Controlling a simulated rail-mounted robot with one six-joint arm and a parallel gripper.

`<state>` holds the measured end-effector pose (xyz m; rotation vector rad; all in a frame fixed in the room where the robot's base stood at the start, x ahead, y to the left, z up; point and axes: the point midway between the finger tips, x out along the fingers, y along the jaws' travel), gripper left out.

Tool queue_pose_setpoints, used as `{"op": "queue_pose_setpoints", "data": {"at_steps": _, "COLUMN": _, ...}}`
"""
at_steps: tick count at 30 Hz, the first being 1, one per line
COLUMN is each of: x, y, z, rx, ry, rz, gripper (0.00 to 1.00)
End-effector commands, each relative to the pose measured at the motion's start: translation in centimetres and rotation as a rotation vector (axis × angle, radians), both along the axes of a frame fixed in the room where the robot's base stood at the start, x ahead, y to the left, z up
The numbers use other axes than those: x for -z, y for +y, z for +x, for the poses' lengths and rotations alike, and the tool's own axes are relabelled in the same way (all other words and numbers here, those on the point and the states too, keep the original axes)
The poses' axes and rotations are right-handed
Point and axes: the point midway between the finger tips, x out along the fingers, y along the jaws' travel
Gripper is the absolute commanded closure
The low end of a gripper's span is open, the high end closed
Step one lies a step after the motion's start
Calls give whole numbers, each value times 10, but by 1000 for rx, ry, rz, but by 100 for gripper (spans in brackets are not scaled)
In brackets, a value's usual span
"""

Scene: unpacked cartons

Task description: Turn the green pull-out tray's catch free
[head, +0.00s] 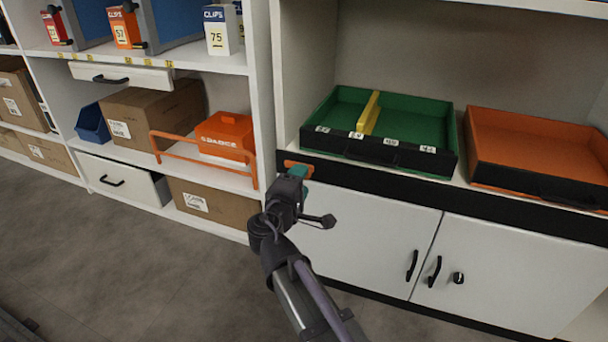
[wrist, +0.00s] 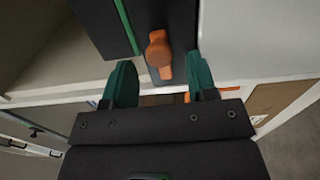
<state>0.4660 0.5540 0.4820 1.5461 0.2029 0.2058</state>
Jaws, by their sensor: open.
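The green pull-out tray (head: 420,108) sits on the right unit's shelf, with a black front and a yellow divider inside. Its orange catch (wrist: 160,50) is a round knob with a narrow lever, on a dark face in the wrist view. In that view the lever points down toward my gripper (wrist: 162,62). The two teal fingers are apart, one on each side of the lever, with gaps visible. In the head view my gripper (head: 299,178) is at the left end of the black strip below the tray and hides most of the catch area.
An orange tray (head: 535,145) stands right of the green one. White cupboard doors (head: 390,245) with black handles are below. At left, shelves hold an orange case (head: 225,135) behind an orange rail (head: 190,160), and cartons (head: 215,203). The floor (head: 120,270) in front is clear.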

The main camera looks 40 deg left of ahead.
Motion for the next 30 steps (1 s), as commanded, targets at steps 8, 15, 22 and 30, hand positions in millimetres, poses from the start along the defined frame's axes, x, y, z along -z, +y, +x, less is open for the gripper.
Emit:
{"op": "queue_pose_setpoints", "data": {"at_steps": 8, "x": 0, "y": -18, "z": -63, "rx": -3, "ry": 0, "rz": 0, "gripper": 47}}
{"op": "queue_pose_setpoints", "data": {"at_steps": 15, "x": 0, "y": -20, "z": -72, "rx": -1, "ry": 0, "rz": 0, "gripper": 47}}
{"op": "queue_pose_setpoints", "data": {"at_steps": 22, "x": 0, "y": -19, "z": -72, "rx": -1, "ry": 0, "rz": 0, "gripper": 47}}
{"op": "queue_pose_setpoints", "data": {"at_steps": 30, "x": 42, "y": -58, "z": -76, "rx": 159, "ry": 274, "rz": 80, "gripper": 47}}
